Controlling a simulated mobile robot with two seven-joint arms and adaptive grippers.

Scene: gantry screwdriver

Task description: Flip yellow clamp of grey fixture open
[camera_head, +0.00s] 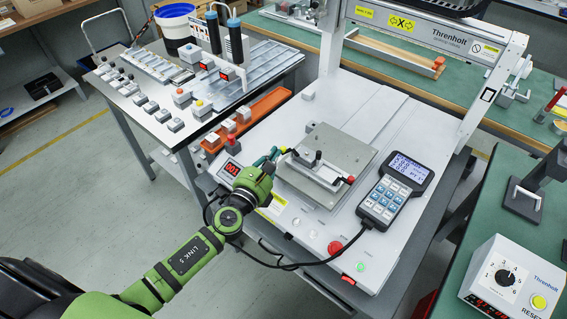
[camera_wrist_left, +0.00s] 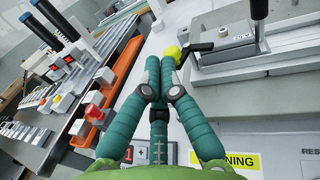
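The grey fixture (camera_head: 335,150) sits on the pale machine bed, with a black upright handle and a red-knobbed lever (camera_head: 350,180) at its right front. In the left wrist view, a yellow knob (camera_wrist_left: 173,52) on a black lever (camera_wrist_left: 198,47) sticks out from the fixture's left side. My left gripper (camera_head: 276,153) is at the fixture's left edge. Its teal fingers come together at the tips (camera_wrist_left: 160,62), right by the yellow knob; nothing shows between them. I cannot tell whether they touch the knob. The knob is mostly hidden in the head view. My right gripper is out of view.
A grey keypad pendant (camera_head: 395,190) lies right of the fixture. A red button (camera_head: 335,247) is at the bed's front. The gantry post (camera_head: 490,90) stands at the right. An orange tray (camera_head: 262,108) and a bench with small blocks are to the left.

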